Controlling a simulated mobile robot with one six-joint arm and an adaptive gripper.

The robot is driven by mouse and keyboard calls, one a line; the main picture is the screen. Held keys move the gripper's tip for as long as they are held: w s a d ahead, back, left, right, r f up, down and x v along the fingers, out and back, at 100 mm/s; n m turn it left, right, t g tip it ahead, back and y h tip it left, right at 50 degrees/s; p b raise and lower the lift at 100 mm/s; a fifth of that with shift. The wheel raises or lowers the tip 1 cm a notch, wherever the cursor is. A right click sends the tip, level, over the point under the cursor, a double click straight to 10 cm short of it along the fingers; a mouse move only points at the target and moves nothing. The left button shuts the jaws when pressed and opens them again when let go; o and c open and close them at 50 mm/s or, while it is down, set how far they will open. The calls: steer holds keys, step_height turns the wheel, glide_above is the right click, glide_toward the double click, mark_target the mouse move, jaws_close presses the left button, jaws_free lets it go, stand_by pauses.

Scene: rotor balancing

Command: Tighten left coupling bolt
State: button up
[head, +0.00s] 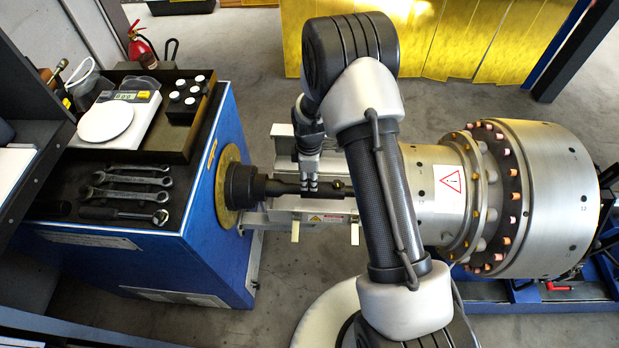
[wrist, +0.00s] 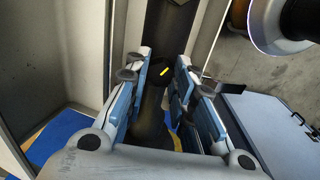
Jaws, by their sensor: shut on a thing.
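A dark shaft (head: 284,188) runs level from a black coupling (head: 243,187) on the blue cabinet's brass-coloured flange (head: 226,187) towards the silver machine. My gripper (head: 311,187) comes down over the shaft, its fingers on either side of it. In the wrist view, the blue-grey fingers of my gripper (wrist: 160,95) lie along both sides of the dark shaft (wrist: 168,35), which bears a yellow mark between them. The gripper is shut on the shaft. I cannot make out a separate left coupling bolt; my arm hides the shaft's right part.
The blue cabinet (head: 215,240) carries several wrenches (head: 130,182), a scale (head: 117,112) and a tray of small weights (head: 190,100). A large silver rotor (head: 545,190) ringed with copper-coloured bolts stands at right. A yellow curtain (head: 480,40) hangs behind. Grey floor is open at front.

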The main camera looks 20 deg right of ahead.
jaws_close()
